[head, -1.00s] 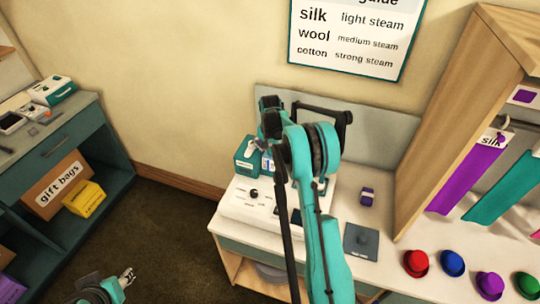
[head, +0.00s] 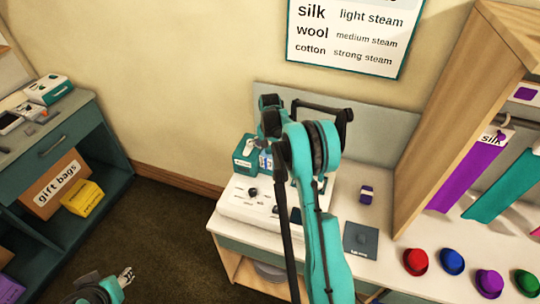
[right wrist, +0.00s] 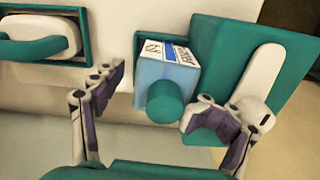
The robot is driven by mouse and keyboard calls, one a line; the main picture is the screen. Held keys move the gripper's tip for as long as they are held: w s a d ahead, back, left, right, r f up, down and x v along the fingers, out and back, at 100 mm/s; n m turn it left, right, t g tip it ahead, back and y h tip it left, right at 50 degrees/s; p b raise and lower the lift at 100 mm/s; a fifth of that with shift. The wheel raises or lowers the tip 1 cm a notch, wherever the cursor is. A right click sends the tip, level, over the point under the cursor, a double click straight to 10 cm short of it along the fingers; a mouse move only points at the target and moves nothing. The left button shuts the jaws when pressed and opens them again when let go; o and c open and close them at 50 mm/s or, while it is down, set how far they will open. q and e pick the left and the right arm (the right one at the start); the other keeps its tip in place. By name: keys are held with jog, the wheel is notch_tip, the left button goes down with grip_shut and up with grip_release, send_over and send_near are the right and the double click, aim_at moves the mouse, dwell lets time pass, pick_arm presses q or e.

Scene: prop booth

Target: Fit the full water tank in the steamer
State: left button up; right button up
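The water tank (right wrist: 165,72) is a light blue block with a white-and-blue label and a round teal cap, seen in the right wrist view. My right gripper (right wrist: 162,88) is open, with one finger on each side of the tank; a gap shows at the left finger, and the right finger is close to the cap. In the head view a blue-and-white bit of the tank (head: 265,161) shows beside my arm, which hides the right fingertips. The white steamer base (head: 240,205) with knobs stands on the counter. My left gripper (head: 126,277) is low at the left, over the floor, away from everything.
A teal box (right wrist: 262,75) with a white handle-like piece stands right beside the tank. A purple-and-white block (head: 366,194), a grey plate (head: 361,239) and several coloured hats (head: 452,261) lie to the right.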

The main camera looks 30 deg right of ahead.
aim_at(270, 147)
jog(key=shift+a, duration=0.1)
dwell(0.3)
jog(key=shift+r, duration=4)
